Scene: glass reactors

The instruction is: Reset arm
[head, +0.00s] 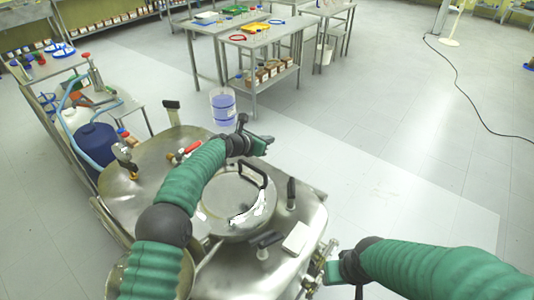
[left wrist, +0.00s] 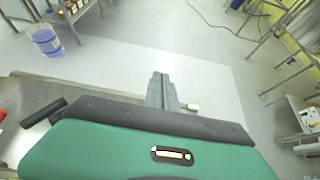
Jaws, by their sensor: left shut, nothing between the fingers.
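My left arm comes in from the left over the steel reactor top (head: 145,195). My left gripper (head: 262,146) is above the round lid (head: 225,215), near its far side, shut and empty. In the left wrist view its fingers (left wrist: 165,92) are together over the pale floor, with nothing between them. My right arm comes in from the right. My right gripper (head: 340,278) is beside the reactor's right edge, low in the head view. Its fingers are too unclear to tell open from shut.
The lid has a black handle (head: 252,172), and black clamps stand around it. A red-handled valve (head: 188,150) is on the reactor's far side. A clear bucket with blue liquid (head: 223,106) stands on the floor beyond. Steel tables (head: 262,42) stand at the back.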

